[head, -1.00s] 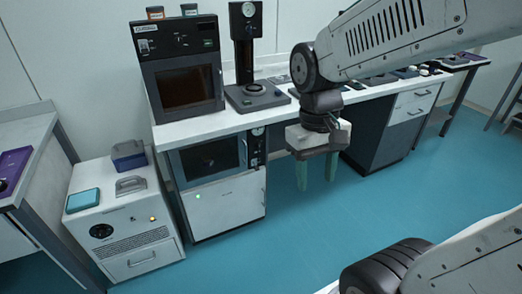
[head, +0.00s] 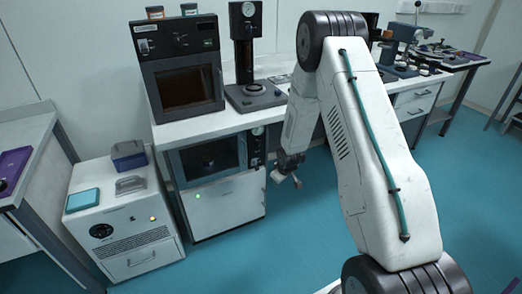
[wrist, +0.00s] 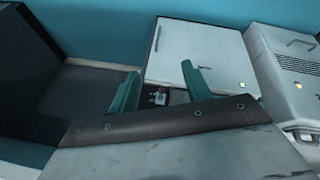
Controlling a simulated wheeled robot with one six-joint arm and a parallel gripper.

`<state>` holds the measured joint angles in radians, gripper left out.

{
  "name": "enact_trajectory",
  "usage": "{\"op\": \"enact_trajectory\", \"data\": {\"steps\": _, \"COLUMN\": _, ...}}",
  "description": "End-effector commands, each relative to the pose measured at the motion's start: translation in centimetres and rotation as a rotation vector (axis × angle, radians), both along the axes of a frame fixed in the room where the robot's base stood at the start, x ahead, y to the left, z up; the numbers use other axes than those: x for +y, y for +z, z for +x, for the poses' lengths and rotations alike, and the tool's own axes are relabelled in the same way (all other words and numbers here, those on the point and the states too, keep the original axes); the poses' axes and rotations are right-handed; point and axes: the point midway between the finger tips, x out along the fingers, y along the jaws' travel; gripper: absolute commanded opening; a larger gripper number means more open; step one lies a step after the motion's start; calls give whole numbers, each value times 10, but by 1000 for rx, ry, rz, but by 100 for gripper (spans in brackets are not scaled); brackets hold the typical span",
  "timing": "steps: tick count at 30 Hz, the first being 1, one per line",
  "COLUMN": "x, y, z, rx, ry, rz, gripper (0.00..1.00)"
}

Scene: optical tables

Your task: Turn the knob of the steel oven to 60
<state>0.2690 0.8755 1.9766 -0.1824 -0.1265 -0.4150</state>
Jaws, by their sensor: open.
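The steel oven (head: 208,158) sits under the bench in the head view, with a dark window and a narrow dark control panel (head: 257,146) on its right. The panel carries a round white gauge; the knob's setting is too small to read. My gripper (head: 297,181) hangs to the right of the oven, apart from it, partly hidden by my own arm. In the wrist view my open gripper (wrist: 160,90) shows two teal fingers with nothing held. A small light-coloured fitting on a dark panel (wrist: 160,98) shows between them; I cannot tell if it is the knob.
A white cabinet front (head: 226,208) with a green light is below the oven. A black oven (head: 180,70) and a black column stand (head: 247,60) are on the bench top (head: 180,130). A white unit (head: 125,225) stands at left. Blue floor (head: 250,260) is clear in front.

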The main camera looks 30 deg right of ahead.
Motion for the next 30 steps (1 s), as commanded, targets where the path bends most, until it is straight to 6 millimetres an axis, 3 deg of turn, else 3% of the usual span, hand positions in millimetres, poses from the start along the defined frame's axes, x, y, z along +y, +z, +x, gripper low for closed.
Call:
{"op": "enact_trajectory", "data": {"steps": 1, "x": -4, "y": -28, "z": 9, "rx": -49, "ry": 33, "rz": -13, "gripper": 49}}
{"op": "enact_trajectory", "data": {"steps": 3, "x": -10, "y": -56, "z": 27, "rx": -151, "ry": 90, "rz": -43, "gripper": 49}}
{"op": "enact_trajectory", "data": {"steps": 6, "x": -15, "y": -89, "z": 52, "rx": -327, "ry": 182, "rz": -103, "gripper": 49}}
{"op": "enact_trajectory", "data": {"steps": 8, "x": -16, "y": -99, "z": 69, "rx": -454, "ry": 239, "rz": -152, "gripper": 49}}
{"op": "enact_trajectory", "data": {"steps": 11, "x": -15, "y": -88, "z": 97, "rx": -674, "ry": 321, "rz": -249, "gripper": 49}}
{"op": "enact_trajectory", "data": {"steps": 15, "x": -14, "y": -30, "z": 131, "rx": -949, "ry": 397, "rz": -392, "gripper": 49}}
{"op": "enact_trajectory", "data": {"steps": 18, "x": -12, "y": -7, "z": 135, "rx": -1053, "ry": 421, "rz": -459, "gripper": 49}}
{"op": "enact_trajectory", "data": {"steps": 23, "x": -10, "y": 5, "z": 140, "rx": -1102, "ry": 440, "rz": -512, "gripper": 49}}
{"op": "enact_trajectory", "data": {"steps": 30, "x": -11, "y": 4, "z": 175, "rx": -1100, "ry": 440, "rz": -512, "gripper": 49}}
